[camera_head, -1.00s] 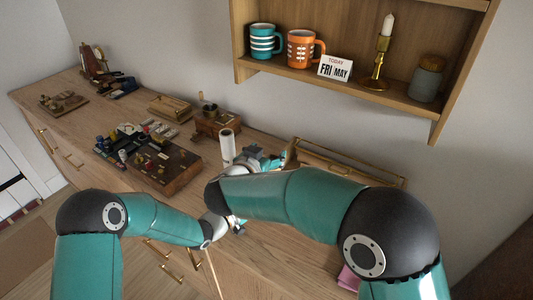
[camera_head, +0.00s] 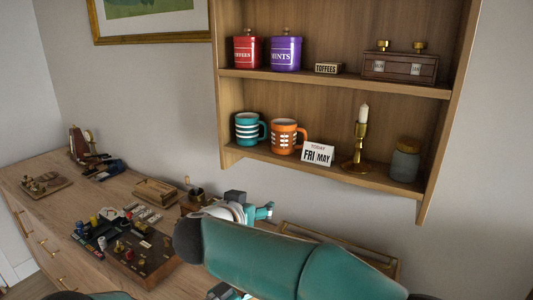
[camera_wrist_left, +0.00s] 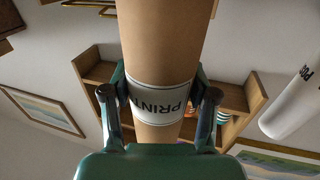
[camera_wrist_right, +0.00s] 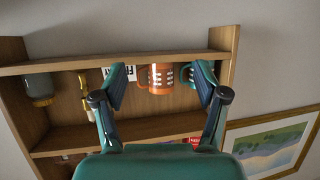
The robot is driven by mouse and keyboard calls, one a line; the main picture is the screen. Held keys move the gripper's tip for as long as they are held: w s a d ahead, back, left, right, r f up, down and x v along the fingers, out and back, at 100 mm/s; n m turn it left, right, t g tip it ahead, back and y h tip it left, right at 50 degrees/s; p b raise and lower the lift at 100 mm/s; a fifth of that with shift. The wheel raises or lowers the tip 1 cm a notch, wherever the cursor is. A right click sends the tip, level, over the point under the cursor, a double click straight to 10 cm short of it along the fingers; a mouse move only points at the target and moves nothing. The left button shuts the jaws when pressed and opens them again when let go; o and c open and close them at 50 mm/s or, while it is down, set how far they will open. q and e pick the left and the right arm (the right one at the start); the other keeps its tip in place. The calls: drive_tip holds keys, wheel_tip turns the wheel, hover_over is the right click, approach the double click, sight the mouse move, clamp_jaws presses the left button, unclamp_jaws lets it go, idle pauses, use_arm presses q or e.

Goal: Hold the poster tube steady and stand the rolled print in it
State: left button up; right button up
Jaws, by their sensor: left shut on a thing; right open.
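My left gripper (camera_wrist_left: 160,95) is shut on a brown cardboard tube (camera_wrist_left: 166,40), around its white label with upside-down letters that look like "PRINT". The tube's ends are out of the left wrist view. A white roll (camera_wrist_left: 292,108) with dark letters shows at that view's right edge, apart from the gripper; I take it for the rolled print. In the head view my right gripper (camera_head: 262,211) is above the counter, partly behind my arm. It is open and empty in the right wrist view (camera_wrist_right: 162,85). In the head view both tube and roll are hidden.
The wall shelf (camera_head: 330,83) holds a teal mug (camera_head: 247,130), an orange mug (camera_head: 284,137), a calendar card (camera_head: 317,152), a candlestick (camera_head: 359,145) and a jar (camera_head: 405,160). Small items and a dark wooden box (camera_head: 143,257) crowd the counter (camera_head: 45,205). A gilt-edged tray (camera_head: 335,243) lies behind my arm.

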use_arm(q)
drive_tip(key=shift+s+d+f, duration=0.1)
drive_tip(key=shift+s+f, duration=0.05)
drive_tip(key=shift+f, duration=0.15)
use_arm(e)
drive_tip(key=w+d+r+n+t+y, duration=0.1)
drive_tip(key=r+n+y, duration=0.1)
drive_tip(key=r, duration=0.4)
drive_tip(key=w+d+r+n+t+y, duration=0.1)
drive_tip(key=d+r+t+y, duration=0.1)
drive_tip(key=r, duration=0.4)
drive_tip(key=shift+d+n+t+y, duration=0.3)
drive_tip(key=shift+n+y, duration=0.1)
drive_tip(key=shift+r, duration=0.1)
